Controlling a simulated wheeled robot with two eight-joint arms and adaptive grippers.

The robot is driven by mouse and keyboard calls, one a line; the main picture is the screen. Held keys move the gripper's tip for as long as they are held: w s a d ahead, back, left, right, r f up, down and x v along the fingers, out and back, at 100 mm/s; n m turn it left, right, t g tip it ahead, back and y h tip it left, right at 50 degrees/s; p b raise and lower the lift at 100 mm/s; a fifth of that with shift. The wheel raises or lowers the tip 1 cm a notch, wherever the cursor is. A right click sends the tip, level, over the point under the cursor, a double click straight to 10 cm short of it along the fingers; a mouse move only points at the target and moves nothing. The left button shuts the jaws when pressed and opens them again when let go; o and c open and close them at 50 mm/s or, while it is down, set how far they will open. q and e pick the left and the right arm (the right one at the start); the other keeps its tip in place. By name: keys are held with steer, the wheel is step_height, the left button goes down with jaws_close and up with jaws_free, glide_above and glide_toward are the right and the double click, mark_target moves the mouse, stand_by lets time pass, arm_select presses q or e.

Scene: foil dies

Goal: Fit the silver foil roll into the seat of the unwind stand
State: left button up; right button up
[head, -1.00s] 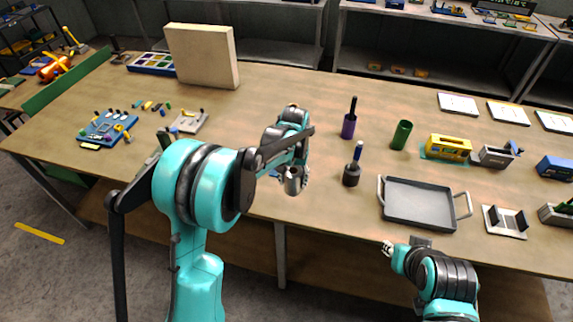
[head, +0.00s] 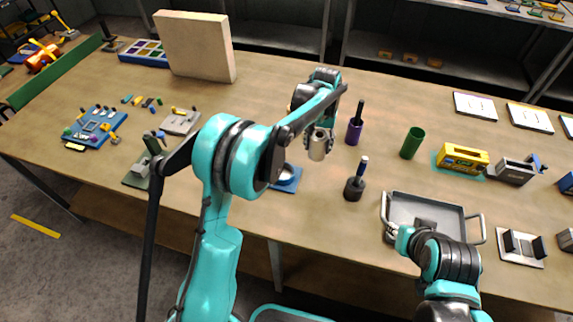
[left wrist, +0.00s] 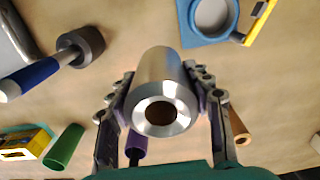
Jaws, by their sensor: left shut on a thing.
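The silver foil roll (head: 317,147) is a short metal cylinder with a hole in its end. My left gripper (head: 325,138) is shut on it and holds it above the table. In the left wrist view the roll (left wrist: 160,90) sits between the two fingers (left wrist: 165,100), its bored end towards the camera. A blue block with a round recess (head: 287,178) stands below and left of the roll; its recess looks empty in the wrist view (left wrist: 210,18). It may be the unwind stand, but I cannot tell. My right gripper (head: 392,232) is by the tray, its fingers too unclear to judge.
A purple-based tool (head: 354,131), a dark-based tool with a blue handle (head: 354,188) and a green cup (head: 412,143) stand near the roll. A grey tray (head: 470,228) and a holder with two dark uprights (head: 520,248) are at right. A tall beige panel (head: 195,47) stands at left.

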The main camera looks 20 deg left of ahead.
arm_select(q)
steer(key=s+a+f+b, duration=0.1)
steer(key=a+f, duration=0.2)
steer(key=s+a+f+b, duration=0.1)
steer(key=a+f, duration=0.3)
steer(key=s+a+f+b, duration=0.1)
steer(key=a+f, duration=0.2)
steer(key=a, duration=0.1)
steer(key=shift+s+f, duration=0.35)
steer(key=shift+f, duration=0.05)
steer(key=shift+r, duration=0.1)
steer(key=shift+f+b, duration=0.2)
steer(key=shift+b, duration=0.1)
steer(key=o, duration=1)
steer(key=shift+o, duration=0.2)
steer(key=shift+r, duration=0.1)
